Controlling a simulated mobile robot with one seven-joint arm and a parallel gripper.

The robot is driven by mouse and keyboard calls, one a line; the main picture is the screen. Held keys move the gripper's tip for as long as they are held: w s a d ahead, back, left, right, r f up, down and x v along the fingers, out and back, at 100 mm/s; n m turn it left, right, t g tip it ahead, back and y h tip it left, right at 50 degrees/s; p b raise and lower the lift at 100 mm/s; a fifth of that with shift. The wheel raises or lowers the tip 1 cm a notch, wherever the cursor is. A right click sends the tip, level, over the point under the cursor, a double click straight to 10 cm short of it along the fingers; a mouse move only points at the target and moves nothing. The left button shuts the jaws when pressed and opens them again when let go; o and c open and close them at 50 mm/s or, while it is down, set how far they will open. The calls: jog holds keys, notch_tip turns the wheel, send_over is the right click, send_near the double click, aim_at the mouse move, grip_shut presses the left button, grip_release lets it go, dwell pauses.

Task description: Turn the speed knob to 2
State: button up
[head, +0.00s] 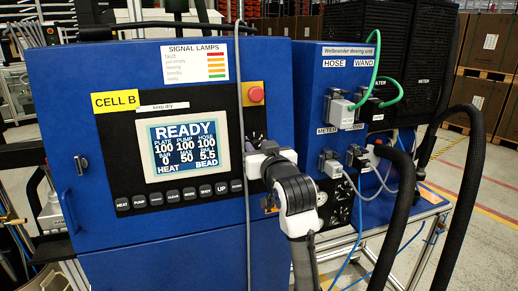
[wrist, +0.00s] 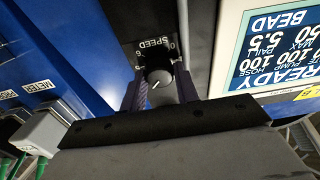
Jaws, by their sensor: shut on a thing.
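The black speed knob (wrist: 158,70) sits on the dark panel under a SPEED label (wrist: 152,42) in the wrist view. A short white line shows on its face. A few scale marks show beside it, but I cannot tell which number the line points to. My gripper (wrist: 160,84) is shut on the knob, with one purple finger on each side of it. In the head view my gripper (head: 257,143) is at the panel's right side, right of the screen, and my wrist hides the knob.
The screen (head: 186,147) reads READY, with a row of buttons (head: 180,194) below. A red stop button (head: 256,94) is above my gripper. A grey cable (head: 241,120) hangs close beside it. Connectors with green cables (head: 340,108) and thick black hoses (head: 465,180) are to the right.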

jog(key=shift+n, duration=0.3)
jog(key=n+y+b, duration=0.1)
jog(key=n+b, duration=0.2)
jog(key=n, duration=0.1)
jog(key=shift+f+g, duration=0.15)
jog(key=shift+g, duration=0.15)
jog(key=n+b, duration=0.3)
jog(key=n, duration=0.2)
jog(key=shift+g+y, duration=0.4)
jog(key=n+g+b, duration=0.1)
jog(key=n+b, duration=0.1)
jog(key=n, duration=0.3)
jog(key=n+b, duration=0.1)
jog(key=n, duration=0.3)
jog(key=shift+g, duration=0.4)
jog(key=shift+n, duration=0.5)
jog(key=o, duration=0.9)
jog(key=shift+o, duration=0.2)
jog(key=shift+r, duration=0.2)
